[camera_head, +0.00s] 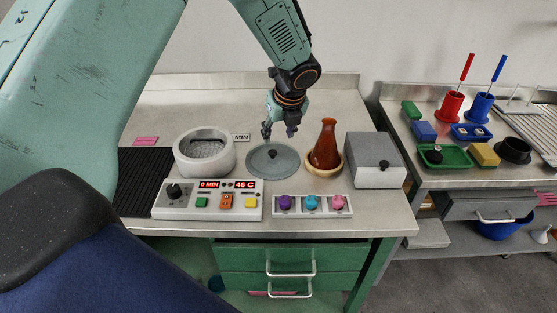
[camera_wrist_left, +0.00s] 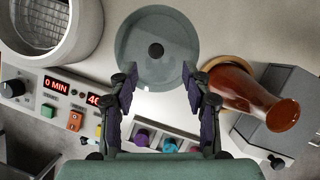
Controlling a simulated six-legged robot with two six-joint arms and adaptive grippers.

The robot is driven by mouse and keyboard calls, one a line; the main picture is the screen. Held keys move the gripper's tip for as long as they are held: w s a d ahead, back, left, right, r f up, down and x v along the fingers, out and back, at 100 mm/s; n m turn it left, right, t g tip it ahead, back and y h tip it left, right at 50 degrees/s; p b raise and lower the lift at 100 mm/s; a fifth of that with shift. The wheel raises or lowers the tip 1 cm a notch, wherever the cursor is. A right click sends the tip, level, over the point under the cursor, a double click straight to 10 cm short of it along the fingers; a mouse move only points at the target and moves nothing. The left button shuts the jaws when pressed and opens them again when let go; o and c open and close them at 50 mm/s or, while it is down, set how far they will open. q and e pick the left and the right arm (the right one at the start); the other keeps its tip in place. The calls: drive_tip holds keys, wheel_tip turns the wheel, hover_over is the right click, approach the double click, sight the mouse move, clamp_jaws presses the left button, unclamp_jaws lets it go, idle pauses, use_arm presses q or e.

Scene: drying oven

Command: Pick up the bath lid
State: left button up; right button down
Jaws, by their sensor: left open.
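The bath lid (camera_head: 258,162) is a round grey-green disc with a small black knob, lying flat on the steel bench between the bath and the brown flask. It also shows at the top middle of the left wrist view (camera_wrist_left: 133,66). The bath (camera_head: 187,160) is a white round open vessel to the left of the lid, with a grating inside. My left gripper (camera_head: 280,130) hangs above the lid with its fingers pointing down. It is open and empty. In the left wrist view the fingers (camera_wrist_left: 159,92) are spread apart, and the knob shows beyond the gap. My right gripper is not in view.
A brown flask (camera_head: 326,146) on a cork ring stands close to the right of the lid. A grey box (camera_head: 376,168) is further right. A control panel (camera_head: 207,206) and a row of coloured knobs (camera_head: 312,207) lie along the front. Free bench is behind the lid.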

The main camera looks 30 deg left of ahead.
sight(273, 152)
use_arm(q)
drive_tip(key=x, duration=0.4)
drive_tip(key=b+x, duration=0.1)
drive_tip(key=x, duration=0.2)
drive_tip(key=shift+s+f, duration=0.25)
drive_tip(key=shift+s, duration=0.1)
drive_tip(key=shift+w+a+f, duration=0.1)
drive_tip(key=shift+a+f, duration=0.2)
drive_tip(key=shift+d+r, duration=0.15)
drive_tip(key=shift+d, duration=0.1)
drive_tip(key=c, duration=0.3)
drive_tip(key=shift+a, duration=0.2)
drive_tip(key=c, duration=0.6)
drive_tip(key=shift+d, duration=0.1)
clamp_jaws()
